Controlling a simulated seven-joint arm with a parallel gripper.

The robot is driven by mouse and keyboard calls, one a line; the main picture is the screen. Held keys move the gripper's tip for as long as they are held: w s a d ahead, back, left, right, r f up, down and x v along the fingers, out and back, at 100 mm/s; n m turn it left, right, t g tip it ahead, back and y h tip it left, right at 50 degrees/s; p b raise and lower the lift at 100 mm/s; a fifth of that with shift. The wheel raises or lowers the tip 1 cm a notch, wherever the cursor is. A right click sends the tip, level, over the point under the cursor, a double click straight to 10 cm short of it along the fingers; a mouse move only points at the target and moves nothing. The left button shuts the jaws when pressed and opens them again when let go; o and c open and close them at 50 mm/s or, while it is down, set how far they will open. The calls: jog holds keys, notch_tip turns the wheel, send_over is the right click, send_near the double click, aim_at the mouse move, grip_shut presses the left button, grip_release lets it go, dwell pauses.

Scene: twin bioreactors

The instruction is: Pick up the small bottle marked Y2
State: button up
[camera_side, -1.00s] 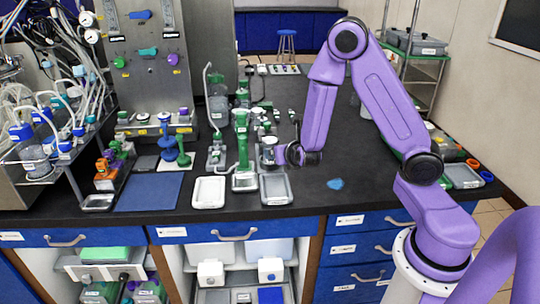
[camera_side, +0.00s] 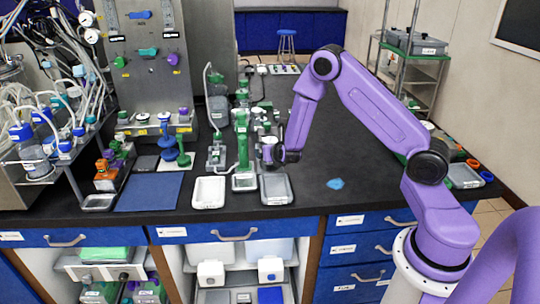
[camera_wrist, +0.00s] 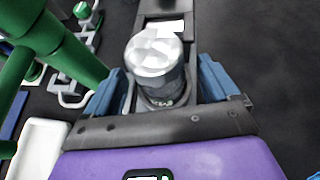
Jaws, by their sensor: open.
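A small bottle (camera_wrist: 153,55) with a pale faceted cap and a dark, clear-looking body stands in the middle of the wrist view. It has a small mark low on its side that I cannot read surely as Y2. My gripper (camera_wrist: 160,80) is open, with one blue finger on each side of the bottle. I cannot tell whether either finger touches it. In the side view my gripper (camera_side: 278,155) is low over the bench, just right of the green stand, and mostly hides the bottle there.
A tall green stand (camera_side: 242,155) is close on the left; it also shows in the wrist view (camera_wrist: 52,42). A grey tray (camera_side: 277,190) and a white tray (camera_side: 209,192) lie in front. Small labware stands behind. The bench (camera_side: 375,185) to the right is mostly clear.

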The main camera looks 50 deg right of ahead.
jog(key=shift+w+d+f, duration=0.1)
jog(key=shift+w+f, duration=0.05)
jog(key=c, duration=1.2)
jog(key=shift+c, duration=0.2)
jog(key=shift+r, duration=0.9)
jog(key=s+a+r, duration=0.3)
jog(key=s+r, duration=0.8)
jog(key=s, duration=0.2)
jog(key=shift+s+a+r, duration=0.15)
jog(key=shift+s+a, duration=0.05)
jog(key=shift+a, duration=0.2)
